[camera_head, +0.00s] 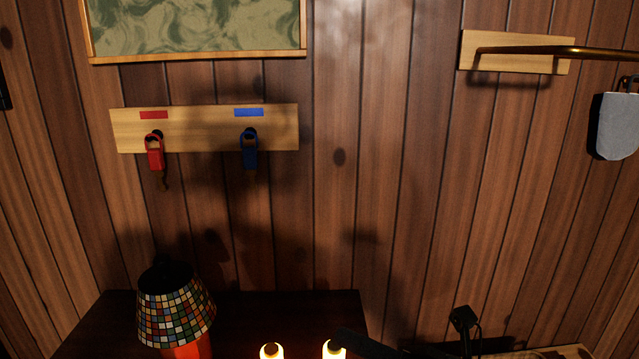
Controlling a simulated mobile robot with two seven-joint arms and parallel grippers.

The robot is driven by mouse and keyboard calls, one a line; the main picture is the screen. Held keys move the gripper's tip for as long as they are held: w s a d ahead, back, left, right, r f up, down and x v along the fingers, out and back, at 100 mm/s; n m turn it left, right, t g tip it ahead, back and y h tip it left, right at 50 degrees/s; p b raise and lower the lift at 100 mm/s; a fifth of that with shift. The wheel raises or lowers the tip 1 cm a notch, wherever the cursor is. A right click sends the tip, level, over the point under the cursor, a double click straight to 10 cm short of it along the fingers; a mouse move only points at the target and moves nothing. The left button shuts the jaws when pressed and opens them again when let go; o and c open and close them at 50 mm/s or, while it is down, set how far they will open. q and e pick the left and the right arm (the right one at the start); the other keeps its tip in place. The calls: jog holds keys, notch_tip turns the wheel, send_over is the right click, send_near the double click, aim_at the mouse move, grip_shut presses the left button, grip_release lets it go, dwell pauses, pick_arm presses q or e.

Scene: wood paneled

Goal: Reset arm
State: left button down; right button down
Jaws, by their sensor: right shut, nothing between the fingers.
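My left gripper is not in view.
A dark table (245,310) stands against the wall with a mosaic lamp (175,312) and two glowing lights (272,351). A wooden key board (207,140) holds a red key tag (155,155) and a blue one (250,154).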

jog(key=w+d+f+m+t+h+p, duration=0.15)
jog(key=d+f+m+t+h, duration=0.35)
jog(key=m, duration=0.8)
jog(key=w+d+f+m+t+h+p, duration=0.1)
jog(key=w+d+f+m+t+h, duration=0.15)
jog(key=f+m+t+h, duration=0.75)
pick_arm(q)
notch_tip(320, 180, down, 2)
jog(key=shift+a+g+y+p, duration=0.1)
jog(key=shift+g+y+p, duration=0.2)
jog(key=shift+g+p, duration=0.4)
pick_arm(e)
jog(key=s+d+f+m+g+h, duration=0.2)
jog(key=s+f+m+g, duration=0.9)
jog(key=f+m, duration=0.2)
jog(key=shift+d+f+m, duration=0.15)
jog(key=shift+f+m, duration=0.25)
jog(key=shift+f, duration=0.05)
